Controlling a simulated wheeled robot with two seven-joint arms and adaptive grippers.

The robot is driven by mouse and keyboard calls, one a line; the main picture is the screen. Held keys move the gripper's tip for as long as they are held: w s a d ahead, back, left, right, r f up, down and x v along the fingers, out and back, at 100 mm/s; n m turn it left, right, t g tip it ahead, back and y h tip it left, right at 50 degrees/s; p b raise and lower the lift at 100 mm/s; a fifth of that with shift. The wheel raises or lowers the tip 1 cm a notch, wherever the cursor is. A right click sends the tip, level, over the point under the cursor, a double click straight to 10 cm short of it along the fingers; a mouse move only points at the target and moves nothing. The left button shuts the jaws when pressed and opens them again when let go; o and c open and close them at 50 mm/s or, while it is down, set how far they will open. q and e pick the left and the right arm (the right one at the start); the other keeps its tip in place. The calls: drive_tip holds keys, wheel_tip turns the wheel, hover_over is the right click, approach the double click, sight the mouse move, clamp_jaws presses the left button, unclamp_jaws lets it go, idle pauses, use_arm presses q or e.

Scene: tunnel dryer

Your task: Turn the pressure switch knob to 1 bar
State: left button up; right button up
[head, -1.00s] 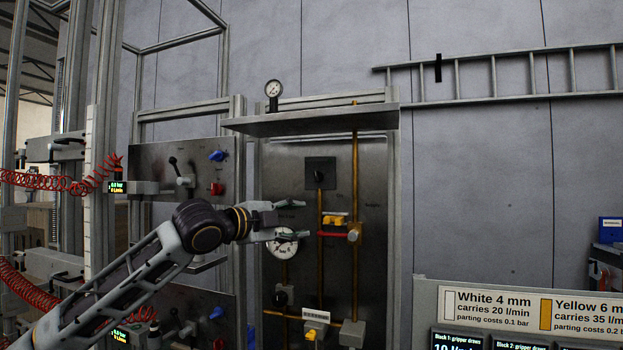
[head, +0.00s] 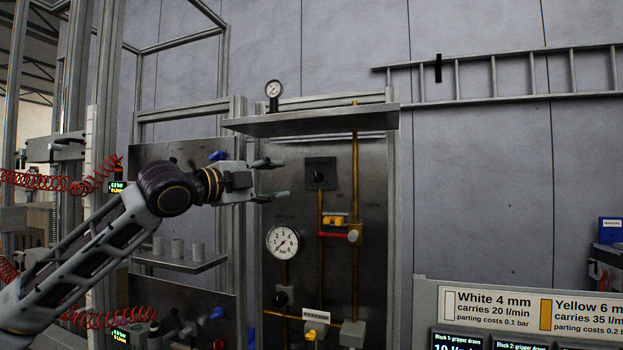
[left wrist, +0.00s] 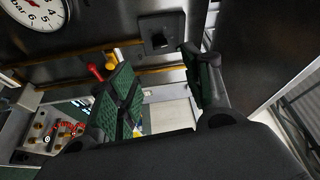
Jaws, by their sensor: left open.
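The pressure switch knob (head: 319,175) is a small black knob on a dark square plate high on the metal panel in the head view. The same dark plate with its knob (left wrist: 158,40) shows at the top middle of the left wrist view, just beyond the fingers. My left gripper (head: 277,179) is open and empty, to the left of the knob at about its height. Its green-padded fingers also show in the left wrist view (left wrist: 160,90). They are apart from the knob. Any scale marks around the knob are too small to read. My right gripper is not seen.
A white bar gauge (head: 283,242) sits below my left gripper. A red lever (head: 333,235) with yellow fittings and copper pipes (head: 355,190) runs beside the knob. A shelf (head: 312,121) juts out above the panel. A vertical frame post (head: 239,220) stands left of it.

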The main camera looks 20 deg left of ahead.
sight(318, 177)
use_arm(q)
drive_tip(key=f+p+x, duration=0.1)
drive_tip(key=p+x, duration=0.3)
drive_tip(key=x, duration=0.9)
drive_tip(key=shift+w+d+r, duration=0.2)
drive_tip(key=shift+w+r, duration=0.1)
drive_tip(key=shift+r, duration=0.2)
drive_tip(key=c, duration=1)
drive_tip(key=shift+c, duration=0.2)
drive_tip(key=shift+f, duration=0.1)
